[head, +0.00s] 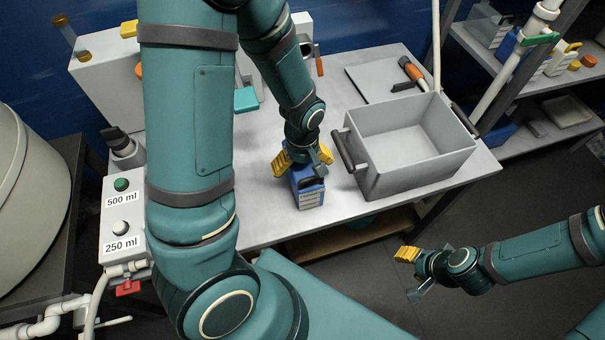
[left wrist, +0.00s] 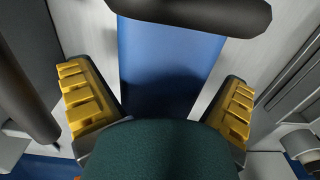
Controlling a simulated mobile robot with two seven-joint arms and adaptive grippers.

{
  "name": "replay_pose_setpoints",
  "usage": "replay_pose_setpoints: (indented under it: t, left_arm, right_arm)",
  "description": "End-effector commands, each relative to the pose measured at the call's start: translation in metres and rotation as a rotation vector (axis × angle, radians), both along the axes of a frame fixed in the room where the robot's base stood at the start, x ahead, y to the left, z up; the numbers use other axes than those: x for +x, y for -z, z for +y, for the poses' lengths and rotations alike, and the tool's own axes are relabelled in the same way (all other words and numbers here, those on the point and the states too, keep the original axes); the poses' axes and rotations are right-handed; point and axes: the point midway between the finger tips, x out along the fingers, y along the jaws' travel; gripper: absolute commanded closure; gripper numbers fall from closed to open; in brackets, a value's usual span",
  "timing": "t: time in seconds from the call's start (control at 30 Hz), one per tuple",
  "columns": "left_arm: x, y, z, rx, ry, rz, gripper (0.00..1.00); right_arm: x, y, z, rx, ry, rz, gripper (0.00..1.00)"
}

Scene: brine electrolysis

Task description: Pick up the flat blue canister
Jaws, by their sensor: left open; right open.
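The flat blue canister (head: 309,187) stands on the light table near its front edge, with white stripes on its front and a dark handle on top. My left gripper (head: 302,160) is right at its top, with yellow fingers spread. In the left wrist view the blue canister (left wrist: 168,65) lies between the two open fingers (left wrist: 160,105), with its black handle (left wrist: 195,14) across the top. Gaps show between the fingers and the canister there. My right gripper (head: 408,272) is open and empty, low in front of the table at the right.
A grey bin (head: 410,145) with dark handles stands right of the canister. A tray with an orange-handled tool (head: 411,72) lies behind it. A box with 500 ml and 250 ml buttons (head: 122,215) is at the left. Shelves (head: 545,90) at the right hold more containers.

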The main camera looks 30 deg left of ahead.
Motion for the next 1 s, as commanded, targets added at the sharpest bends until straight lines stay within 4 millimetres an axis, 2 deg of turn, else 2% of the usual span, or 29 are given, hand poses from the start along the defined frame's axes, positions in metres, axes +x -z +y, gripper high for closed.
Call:
replay_pose_setpoints:
  t: [0.23, 0.27, 0.4, 0.47, 0.5, 0.83, 1.0]
  left_arm:
    - [0.000, 0.002, 0.000, -0.001, 0.000, -0.001, 0.00]
    - [0.000, 0.002, 0.000, -0.001, 0.000, -0.001, 0.04]
    - [0.000, 0.002, 0.000, -0.001, 0.000, -0.001, 0.53]
    - [0.000, 0.002, 0.000, -0.001, 0.000, -0.001, 0.71]
    - [0.000, 0.002, 0.000, -0.001, 0.000, -0.001, 0.73]
    - [0.001, 0.000, 0.000, 0.000, 0.000, -0.004, 0.73]
    - [0.002, -0.013, 0.000, 0.000, 0.000, -0.006, 0.73]
  right_arm:
    - [0.000, 0.000, 0.000, 0.000, 0.000, -0.001, 0.53]
    - [0.000, 0.000, 0.000, 0.000, 0.000, -0.001, 0.53]
    - [0.000, 0.000, 0.000, 0.000, 0.000, -0.001, 0.53]
    - [0.000, 0.000, 0.000, 0.000, 0.000, -0.001, 0.53]
    - [0.000, 0.000, 0.000, 0.000, 0.000, -0.001, 0.53]
    - [0.000, 0.000, 0.000, 0.000, 0.000, -0.001, 0.53]
    - [-0.001, -0.006, 0.000, 0.000, 0.000, 0.001, 0.53]
